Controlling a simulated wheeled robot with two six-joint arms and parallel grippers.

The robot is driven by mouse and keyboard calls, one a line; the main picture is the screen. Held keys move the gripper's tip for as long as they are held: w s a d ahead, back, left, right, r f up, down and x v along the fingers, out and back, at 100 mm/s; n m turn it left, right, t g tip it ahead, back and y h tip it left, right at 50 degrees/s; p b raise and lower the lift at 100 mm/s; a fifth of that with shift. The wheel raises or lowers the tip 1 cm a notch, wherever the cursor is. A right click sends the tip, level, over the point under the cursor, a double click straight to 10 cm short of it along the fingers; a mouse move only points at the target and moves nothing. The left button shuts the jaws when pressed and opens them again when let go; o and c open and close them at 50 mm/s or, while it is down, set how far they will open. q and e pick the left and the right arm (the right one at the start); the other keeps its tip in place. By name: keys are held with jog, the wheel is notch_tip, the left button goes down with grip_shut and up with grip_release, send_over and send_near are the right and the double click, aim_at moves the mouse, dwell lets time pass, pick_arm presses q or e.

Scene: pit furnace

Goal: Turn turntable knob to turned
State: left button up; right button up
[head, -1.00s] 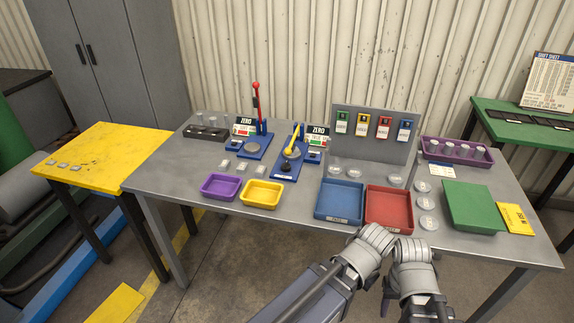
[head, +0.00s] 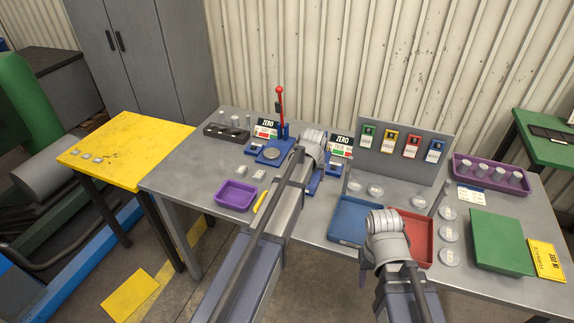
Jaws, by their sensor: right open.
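A blue station with a red upright lever (head: 280,105) and a grey disc (head: 272,153) stands at the back left of the grey table. To its right is a second blue station (head: 334,166), largely hidden behind my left arm; its yellow handle, disc and dark knob cannot be seen. I cannot tell how any knob is turned. My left gripper (head: 313,138) is over this second station, with its fingers hidden by the wrist. My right gripper (head: 386,224) is open, over the front of the table between the blue tray and the red tray.
A purple bin (head: 237,194) and a partly hidden yellow bin (head: 262,200) sit left of my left arm. The blue tray (head: 349,219), red tray (head: 422,251) and green tray (head: 500,240) line the front right. A tag board (head: 405,152) stands behind.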

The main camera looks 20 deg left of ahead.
pick_arm(q)
jog(key=a, duration=0.1)
jog(key=w+a, duration=0.2)
jog(key=shift+w+a+r+n, duration=0.1)
jog(key=shift+r+n, duration=0.2)
jog(key=shift+r, duration=0.05)
pick_arm(e)
jog(key=shift+w+a+r, duration=0.2)
jog(key=shift+w+a, duration=0.15)
pick_arm(q)
jog(key=shift+f, duration=0.1)
pick_arm(e)
jog(key=shift+f, duration=0.1)
pick_arm(q)
jog(key=b+x, duration=0.7)
jog(key=shift+w+f, duration=0.2)
jog(key=shift+f, duration=0.05)
pick_arm(e)
notch_tip(320, 180, down, 7)
pick_arm(q)
jog(key=shift+r, duration=0.1)
grip_shut()
